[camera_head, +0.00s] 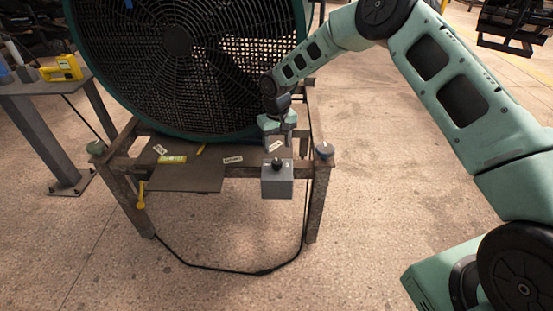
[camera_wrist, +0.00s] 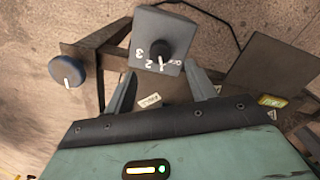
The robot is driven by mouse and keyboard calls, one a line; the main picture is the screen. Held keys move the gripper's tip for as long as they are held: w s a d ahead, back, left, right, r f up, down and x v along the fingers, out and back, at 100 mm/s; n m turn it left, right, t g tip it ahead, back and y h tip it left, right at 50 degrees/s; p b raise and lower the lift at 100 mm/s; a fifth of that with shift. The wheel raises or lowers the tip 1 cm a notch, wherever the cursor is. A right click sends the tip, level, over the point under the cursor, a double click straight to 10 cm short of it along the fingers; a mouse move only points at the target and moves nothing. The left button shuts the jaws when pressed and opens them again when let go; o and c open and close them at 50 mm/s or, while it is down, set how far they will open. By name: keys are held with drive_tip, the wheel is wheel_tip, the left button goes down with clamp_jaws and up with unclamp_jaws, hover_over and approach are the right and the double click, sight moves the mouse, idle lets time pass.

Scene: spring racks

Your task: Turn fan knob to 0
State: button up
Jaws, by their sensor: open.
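The fan knob (camera_head: 277,163) is a small black dial on top of a grey control box (camera_head: 277,187) at the front of the fan's stand. In the wrist view the knob (camera_wrist: 159,49) stands on the box (camera_wrist: 172,24) with white numerals beside it; 3, 2 and 0 can be read. A white mark on the knob's near side points toward the space between 2 and 0. My gripper (camera_head: 277,145) is just behind and above the box, pointing down. In the wrist view its fingers (camera_wrist: 160,72) are open, apart and short of the knob, with nothing between them.
The large green fan (camera_head: 178,40) stands behind my gripper on a rusty metal stand (camera_head: 318,190). A black cable (camera_head: 262,272) lies on the floor. The floor to the right is open.

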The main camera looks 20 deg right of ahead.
sight(277, 161)
wheel_tip(277, 161, down, 7)
drive_tip(key=shift+f, duration=0.1)
idle(0.3)
drive_tip(key=c, duration=1)
